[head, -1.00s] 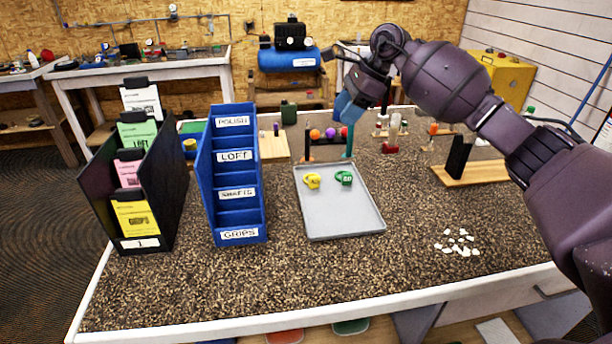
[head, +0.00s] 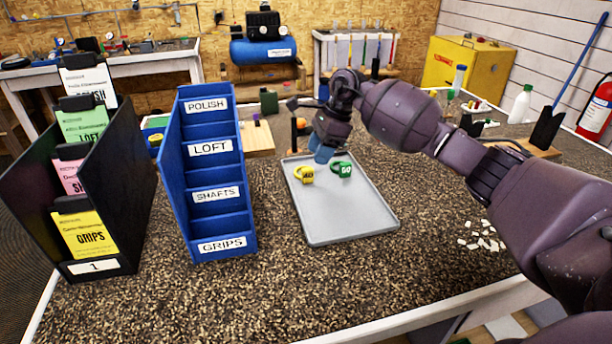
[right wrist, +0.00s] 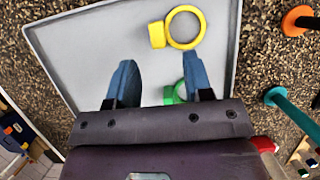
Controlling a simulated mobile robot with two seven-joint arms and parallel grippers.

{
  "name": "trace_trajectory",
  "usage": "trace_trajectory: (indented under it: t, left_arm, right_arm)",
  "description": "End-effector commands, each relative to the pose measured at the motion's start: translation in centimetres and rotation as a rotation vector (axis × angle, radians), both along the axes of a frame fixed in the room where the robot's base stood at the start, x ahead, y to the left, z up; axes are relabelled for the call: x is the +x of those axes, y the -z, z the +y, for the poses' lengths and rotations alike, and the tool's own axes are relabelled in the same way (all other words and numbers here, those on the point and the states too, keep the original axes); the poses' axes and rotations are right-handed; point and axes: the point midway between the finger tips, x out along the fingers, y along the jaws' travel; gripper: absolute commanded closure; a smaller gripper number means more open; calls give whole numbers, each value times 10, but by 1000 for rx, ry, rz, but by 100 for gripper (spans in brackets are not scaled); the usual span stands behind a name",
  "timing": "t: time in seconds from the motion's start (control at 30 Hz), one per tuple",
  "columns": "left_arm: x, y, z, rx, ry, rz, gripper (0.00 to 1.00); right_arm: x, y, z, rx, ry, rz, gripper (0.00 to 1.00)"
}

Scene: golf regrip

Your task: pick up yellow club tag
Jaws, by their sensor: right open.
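The yellow club tag (head: 304,174) lies on the grey tray (head: 350,215), near its back left corner. In the right wrist view the tag (right wrist: 184,28) shows as a yellow ring with a small block at its left side. A green tag (head: 341,169) lies just right of it; in the right wrist view the green tag (right wrist: 174,93) is partly hidden behind a blue finger. My right gripper (head: 325,153) is above the tray's back edge, close to both tags. Its blue fingers (right wrist: 160,80) are apart with nothing held between them. My left gripper is not in view.
A blue stepped bin (head: 215,170) and a black card holder (head: 110,215) stand left of the tray. White chips (head: 482,237) lie to the right. Orange and teal posts (right wrist: 290,105) stand beside the tray. The counter's front is clear.

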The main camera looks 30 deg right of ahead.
Motion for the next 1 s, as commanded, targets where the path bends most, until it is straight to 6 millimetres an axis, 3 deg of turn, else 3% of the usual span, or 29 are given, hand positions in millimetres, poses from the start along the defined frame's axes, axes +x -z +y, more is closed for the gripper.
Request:
trace_trajectory:
  t: [0.5, 0.83, 1.0]
  left_arm:
    - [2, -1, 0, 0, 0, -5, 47]
    - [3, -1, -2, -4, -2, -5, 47]
    - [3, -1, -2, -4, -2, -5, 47]
  right_arm:
    - [5, 49, 28, 0, 1, 1, 53]
    - [5, 53, 30, 0, 0, -1, 53]
    - [5, 53, 30, 0, 0, -1, 78]
